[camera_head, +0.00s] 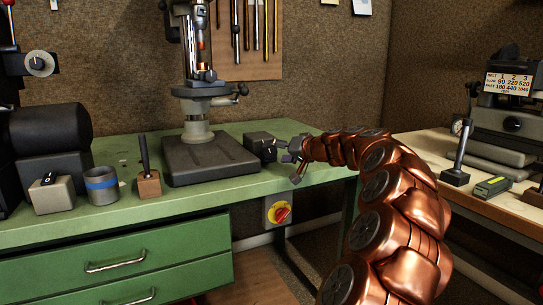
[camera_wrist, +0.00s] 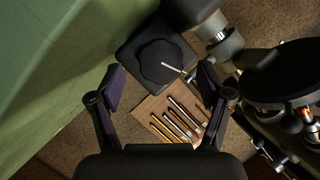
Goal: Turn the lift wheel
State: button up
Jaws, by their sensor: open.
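A dark scalloped wheel (camera_wrist: 160,62) with a thin pale handle (camera_wrist: 172,66) shows face-on in the wrist view, on a dark square box. This looks like the lift wheel. The box (camera_head: 259,142) stands on the green bench, right of the drill press base, in the head view; its wheel face is mostly turned away there. My gripper (camera_head: 288,162) is just right of the box. In the wrist view my gripper (camera_wrist: 161,86) has its two fingers wide apart, with nothing between them. The wheel lies ahead, between and beyond the fingertips. I see no contact.
The drill press (camera_head: 196,128) stands left of the box on the green bench (camera_head: 165,205). A hand tool in a wooden block (camera_head: 148,184), a blue-banded cup (camera_head: 101,185) and a switch box (camera_head: 51,194) are further left. A red-yellow switch (camera_head: 280,213) is below the bench edge.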

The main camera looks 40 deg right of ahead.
aim_at(268, 152)
jog(key=shift+x, duration=1.3)
jog(key=shift+a, duration=0.1)
jog(key=c, duration=1.2)
